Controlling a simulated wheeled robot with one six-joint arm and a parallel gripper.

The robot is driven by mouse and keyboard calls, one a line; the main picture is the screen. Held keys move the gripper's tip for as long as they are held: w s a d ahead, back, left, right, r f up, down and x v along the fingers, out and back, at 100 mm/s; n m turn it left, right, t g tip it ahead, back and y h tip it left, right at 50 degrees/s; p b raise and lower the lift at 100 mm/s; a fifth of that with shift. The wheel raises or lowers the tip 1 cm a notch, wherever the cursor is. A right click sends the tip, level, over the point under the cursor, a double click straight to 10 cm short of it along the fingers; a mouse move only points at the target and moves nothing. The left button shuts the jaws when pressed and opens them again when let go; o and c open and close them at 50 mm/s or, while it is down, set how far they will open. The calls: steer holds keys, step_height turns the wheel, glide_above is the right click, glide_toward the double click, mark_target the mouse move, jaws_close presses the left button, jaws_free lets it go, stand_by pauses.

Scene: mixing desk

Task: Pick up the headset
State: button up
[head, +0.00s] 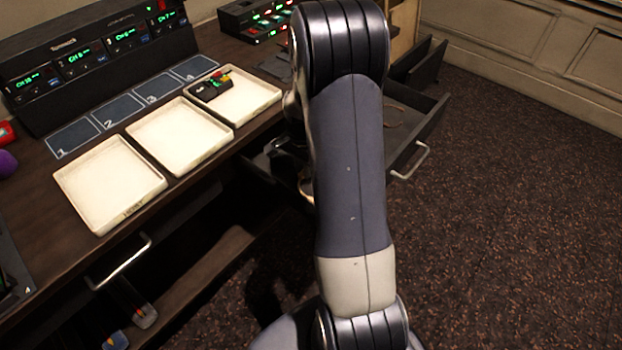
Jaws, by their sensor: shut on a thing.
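My gripper (291,143) shows only in part, just left of my arm link, which covers much of it. It is shut on what looks like the headset (280,164), a dark shape at the desk's front edge beside the open drawer. The fingertips and most of the headset are too dark and hidden to make out. I cannot tell which part of it is gripped.
An open drawer (425,125) with a silver handle juts out right of my arm. Three white trays (110,185) line the desk; the far one holds a small dark device (210,88). Rack units (95,60) stand behind. Carpet (520,200) at right is clear.

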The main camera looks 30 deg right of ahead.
jaws_close()
